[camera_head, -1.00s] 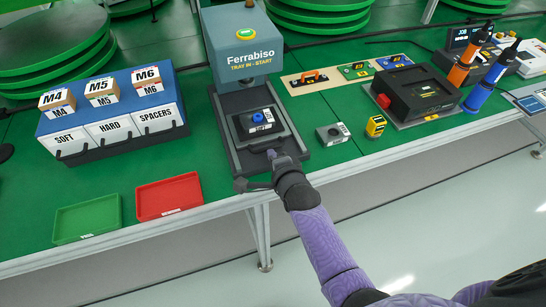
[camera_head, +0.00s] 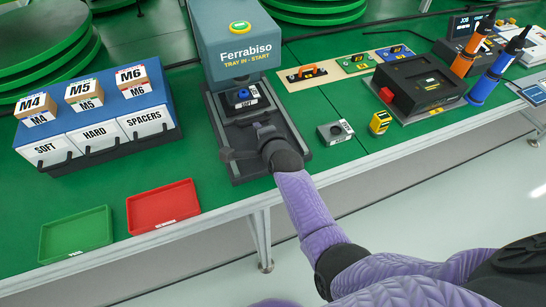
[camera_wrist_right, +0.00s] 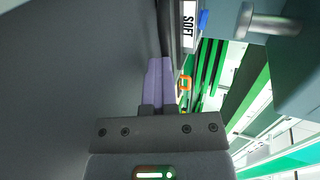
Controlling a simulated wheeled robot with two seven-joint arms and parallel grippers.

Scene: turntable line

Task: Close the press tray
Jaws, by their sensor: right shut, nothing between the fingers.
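The blue-grey Ferrabiso press (camera_head: 232,50) stands at the back of the green bench. Its dark tray (camera_head: 238,118) sits far in on the base rails (camera_head: 300,150), carrying a dark block with a blue top and a SOFT label (camera_head: 247,103), at the lower edge of the press head. My right gripper (camera_head: 260,129) is at the tray's front edge, low over the base. Its purple fingers (camera_wrist_right: 157,85) are shut and empty in the right wrist view. I cannot tell whether they touch the tray. The SOFT label also shows at the top there (camera_wrist_right: 188,22). My left gripper is out of view.
A grey block (camera_head: 335,132) and a yellow device (camera_head: 380,122) stand right of the base. A black fixture (camera_head: 425,85) stands farther right. Red (camera_head: 162,205) and green (camera_head: 75,233) trays lie at the front left, near the bin rack (camera_head: 95,115).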

